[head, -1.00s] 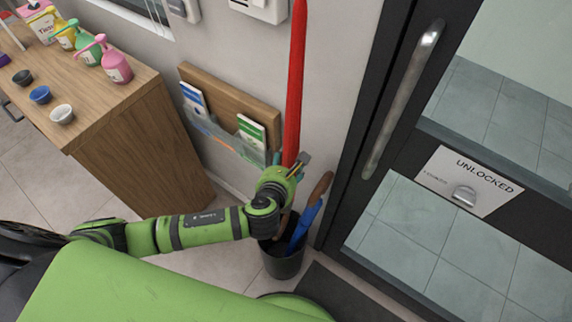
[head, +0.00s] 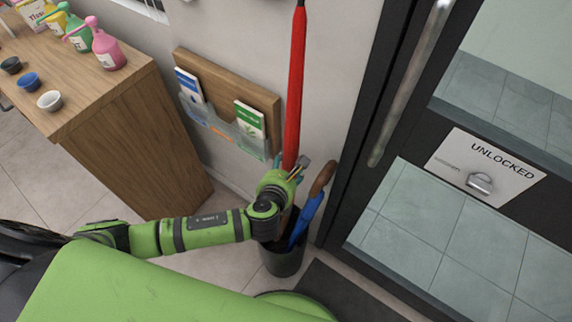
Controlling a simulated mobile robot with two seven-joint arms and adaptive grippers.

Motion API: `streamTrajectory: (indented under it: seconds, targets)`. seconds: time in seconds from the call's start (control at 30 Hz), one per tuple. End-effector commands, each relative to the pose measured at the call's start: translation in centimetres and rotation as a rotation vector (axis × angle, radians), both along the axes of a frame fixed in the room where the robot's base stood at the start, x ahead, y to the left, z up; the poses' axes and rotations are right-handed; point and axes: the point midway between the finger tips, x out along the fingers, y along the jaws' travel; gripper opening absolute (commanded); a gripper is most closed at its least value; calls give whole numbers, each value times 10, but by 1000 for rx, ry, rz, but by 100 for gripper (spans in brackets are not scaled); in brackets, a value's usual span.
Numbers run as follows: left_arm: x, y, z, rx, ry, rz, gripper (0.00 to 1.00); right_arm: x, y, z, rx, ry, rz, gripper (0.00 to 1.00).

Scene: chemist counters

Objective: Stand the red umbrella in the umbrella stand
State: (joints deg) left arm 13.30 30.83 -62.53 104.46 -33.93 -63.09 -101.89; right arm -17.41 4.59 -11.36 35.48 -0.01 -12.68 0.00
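The red umbrella (head: 295,95) stands nearly upright, its thin dark tip at the top edge of the head view. My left gripper (head: 287,172) appears shut around its lower part. The umbrella stand (head: 283,261), a dark round bin, is on the floor just below the gripper. A blue umbrella (head: 306,220) with a brown curved handle leans in the stand. A brownish piece shows below my gripper at the stand's mouth; my wrist partly covers it. I cannot tell whether the red umbrella's lower end is inside the stand. My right gripper is not in view.
A wooden leaflet rack (head: 228,95) is on the wall behind the red umbrella. A wooden counter (head: 130,145) with pump bottles and small bowls is at left. A glass door (head: 420,215) is close at right, with a dark mat (head: 345,292) before it.

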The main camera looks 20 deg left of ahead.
Motion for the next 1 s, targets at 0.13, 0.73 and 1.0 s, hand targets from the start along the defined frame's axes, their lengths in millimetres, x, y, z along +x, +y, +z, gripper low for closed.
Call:
streamTrajectory:
  seconds: [0.13, 0.73, 1.0]
  targets:
    - [1, -1, -13, -2, -3, -1, 2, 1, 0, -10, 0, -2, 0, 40]
    - [0, -1, -60, -2, -2, -1, 2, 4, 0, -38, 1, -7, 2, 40]
    - [1, -1, -81, -2, -3, -1, 2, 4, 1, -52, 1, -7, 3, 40]
